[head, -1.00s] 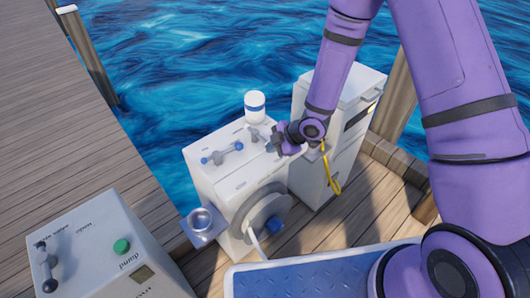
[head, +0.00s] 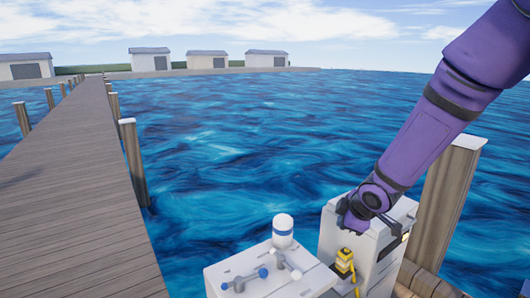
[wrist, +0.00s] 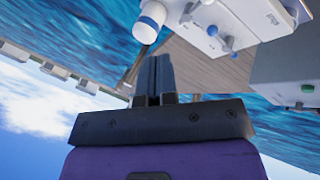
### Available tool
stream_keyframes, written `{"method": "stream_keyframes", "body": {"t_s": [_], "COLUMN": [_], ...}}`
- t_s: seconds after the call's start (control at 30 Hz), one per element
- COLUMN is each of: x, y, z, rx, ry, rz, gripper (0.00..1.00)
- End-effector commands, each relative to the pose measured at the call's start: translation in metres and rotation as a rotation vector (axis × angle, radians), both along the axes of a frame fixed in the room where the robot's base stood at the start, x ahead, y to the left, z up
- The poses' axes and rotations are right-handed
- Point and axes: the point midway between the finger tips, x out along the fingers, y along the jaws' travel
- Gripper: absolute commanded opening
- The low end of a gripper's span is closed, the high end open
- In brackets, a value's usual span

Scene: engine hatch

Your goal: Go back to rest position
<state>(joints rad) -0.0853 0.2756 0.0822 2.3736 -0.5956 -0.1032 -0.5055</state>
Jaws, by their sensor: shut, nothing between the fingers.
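My purple arm reaches in from the upper right in the head view. Its dark gripper (head: 346,216) is in front of the tall white cabinet (head: 388,238), above a yellow and black object (head: 345,262). In the wrist view my gripper (wrist: 154,62) is shut, its two dark fingers together with nothing between them. I cannot tell from the head view whether it touches the cabinet.
The white box (head: 222,272) with blue-ended valve handles and a white bottle (head: 283,231) stands left of the cabinet. A wooden post (head: 447,205) stands to the right. Water and a long plank dock (head: 75,200) lie beyond. A box with a green button (wrist: 307,88) shows in the wrist view.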

Motion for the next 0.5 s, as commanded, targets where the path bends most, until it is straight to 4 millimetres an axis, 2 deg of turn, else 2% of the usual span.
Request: {"method": "stream_keyframes", "body": {"t_s": [0.03,0.2,0.37,0.5], "x": [-0.005,-0.028,-0.058,-0.09], "y": [-0.009,-0.036,-0.058,-0.073], "z": [0.019,0.068,0.109,0.14], "rx": [0.0,0.014,0.048,0.095], "ry": [-0.007,-0.004,0.006,0.018], "rz": [-0.055,-0.244,-0.419,-0.566], "gripper": [0.0,0.0,0.0,0.0]}}
